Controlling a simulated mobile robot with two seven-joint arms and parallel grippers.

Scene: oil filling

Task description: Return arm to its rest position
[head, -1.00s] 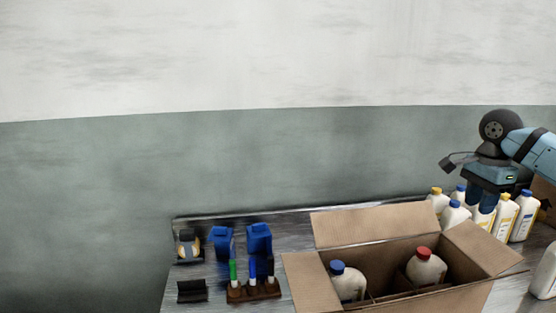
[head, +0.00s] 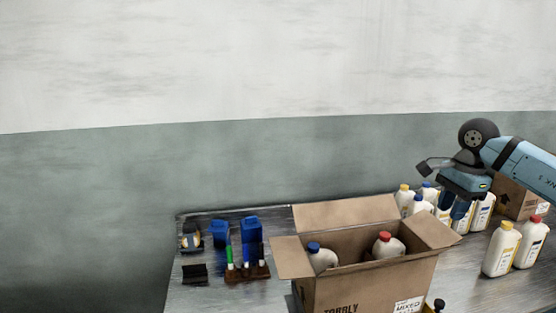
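My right gripper (head: 459,208) hangs from the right arm, pointing down over the group of bottles at the back right of the table. Its two blue fingers look apart, and I see nothing held between them. White bottles with yellow and blue caps (head: 404,199) stand behind and beside the fingers, and the fingers hide part of them. I cannot tell whether the fingers touch a bottle. My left gripper is not in view.
An open cardboard box (head: 365,285) holds a blue-capped bottle (head: 320,258) and a red-capped bottle (head: 388,245). Two more bottles (head: 502,250) stand at the right. A marker holder (head: 247,273) and blue containers (head: 220,233) are at the left. A second box (head: 515,199) stands at the back right.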

